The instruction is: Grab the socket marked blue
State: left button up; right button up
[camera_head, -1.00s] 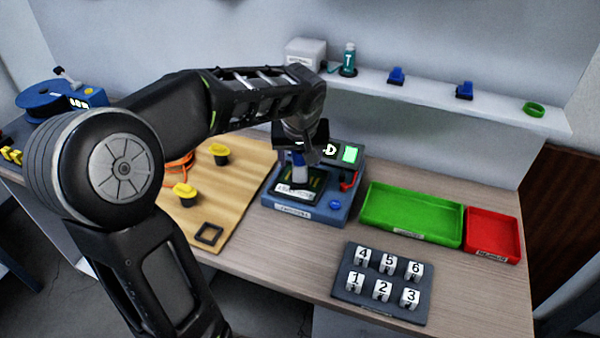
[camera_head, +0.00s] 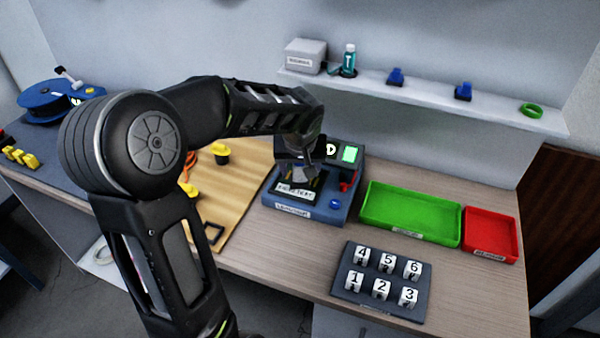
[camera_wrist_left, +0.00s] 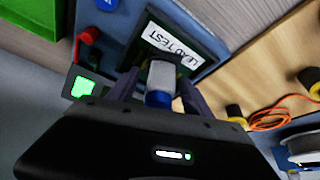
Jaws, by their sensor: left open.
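A white cylinder with a blue band (camera_wrist_left: 160,80), which looks like the socket marked blue, is between the fingers of my left gripper (camera_wrist_left: 158,88) in the left wrist view. The blue part is nearest the palm. The jaws are open; whether a finger touches it is unclear. In the head view my left gripper (camera_head: 305,165) is over the blue-grey test unit (camera_head: 330,212), and the cylinder cannot be made out. A "LEAD TEST" label (camera_head: 295,190) lies on the unit; it also shows in the left wrist view (camera_wrist_left: 172,47). My right gripper is out of view.
The unit has a lit green display (camera_head: 349,154), a red part (camera_head: 348,182) and a blue button (camera_head: 335,204). To the right are a green tray (camera_head: 410,212), a red tray (camera_head: 491,232) and a numbered block holder (camera_head: 345,290). A wooden board (camera_head: 245,190) lies left. A shelf (camera_head: 430,98) runs behind.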

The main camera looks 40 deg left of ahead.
pick_arm(q)
jog(key=shift+c, duration=0.6)
grip_shut()
